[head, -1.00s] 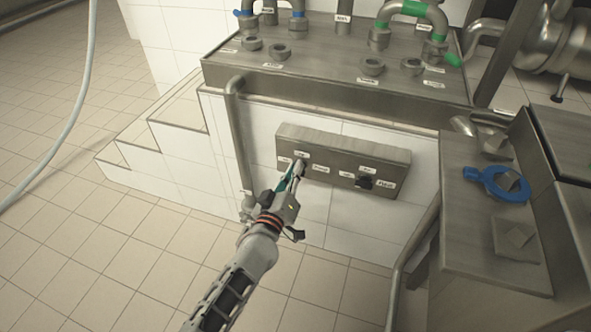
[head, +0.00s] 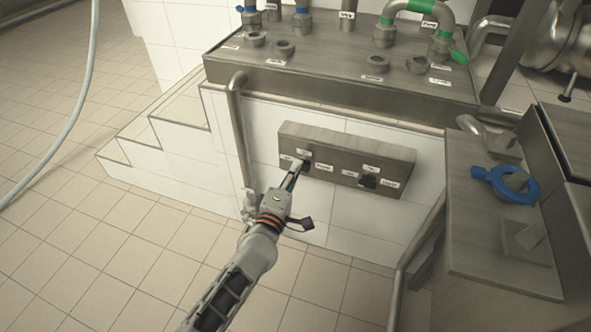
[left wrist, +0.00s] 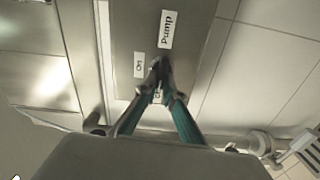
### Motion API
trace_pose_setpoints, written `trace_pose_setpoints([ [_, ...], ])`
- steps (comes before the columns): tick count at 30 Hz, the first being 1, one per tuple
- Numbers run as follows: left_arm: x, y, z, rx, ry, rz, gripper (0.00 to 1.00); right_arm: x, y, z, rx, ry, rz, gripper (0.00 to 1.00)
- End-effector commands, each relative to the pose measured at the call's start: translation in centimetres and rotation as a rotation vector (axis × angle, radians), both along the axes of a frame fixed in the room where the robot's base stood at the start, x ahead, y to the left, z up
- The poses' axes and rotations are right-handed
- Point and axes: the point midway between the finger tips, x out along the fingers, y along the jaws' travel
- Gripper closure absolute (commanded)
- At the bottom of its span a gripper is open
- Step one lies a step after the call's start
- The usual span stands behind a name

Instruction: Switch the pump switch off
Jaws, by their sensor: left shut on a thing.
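The switch panel (head: 347,178) is a grey metal box on the white tiled wall. The pump switch (head: 307,165) is the small dark knob on its left half, with small labels around it. My left gripper (head: 302,172) reaches it from below left, its fingertips shut on the knob. In the left wrist view, the teal-sided fingers of the gripper (left wrist: 161,82) converge on the dark knob (left wrist: 164,68). The "Pump" label (left wrist: 167,29) and "On" label (left wrist: 139,65) are readable there; another label is partly hidden behind the fingers. The knob's exact angle is mostly covered. My right gripper is not in view.
A vertical pipe (head: 239,135) stands left of the panel. A metal counter (head: 480,230) with a blue ring (head: 512,184) is at the right. Tiled floor at lower left is free.

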Motion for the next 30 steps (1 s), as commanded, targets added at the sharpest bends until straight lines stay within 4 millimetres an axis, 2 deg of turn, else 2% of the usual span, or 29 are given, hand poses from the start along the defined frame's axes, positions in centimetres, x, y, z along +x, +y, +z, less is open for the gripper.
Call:
trace_pose_setpoints([
  [9,-0.07,-0.06,-0.25,-0.082,0.029,-0.002,1.0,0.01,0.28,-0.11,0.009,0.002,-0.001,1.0],
  [23,-0.07,-0.07,-0.24,-0.092,0.032,-0.002,1.0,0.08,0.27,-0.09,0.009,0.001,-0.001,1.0],
  [24,-0.08,-0.08,-0.24,-0.092,0.032,-0.002,0.81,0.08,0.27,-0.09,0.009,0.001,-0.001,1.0],
  [25,-0.07,-0.08,-0.24,-0.092,0.032,-0.002,0.75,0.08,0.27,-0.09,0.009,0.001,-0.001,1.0],
  [30,-0.05,-0.05,-0.2,-0.091,0.031,-0.001,0.75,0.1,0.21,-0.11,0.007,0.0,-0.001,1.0],
])
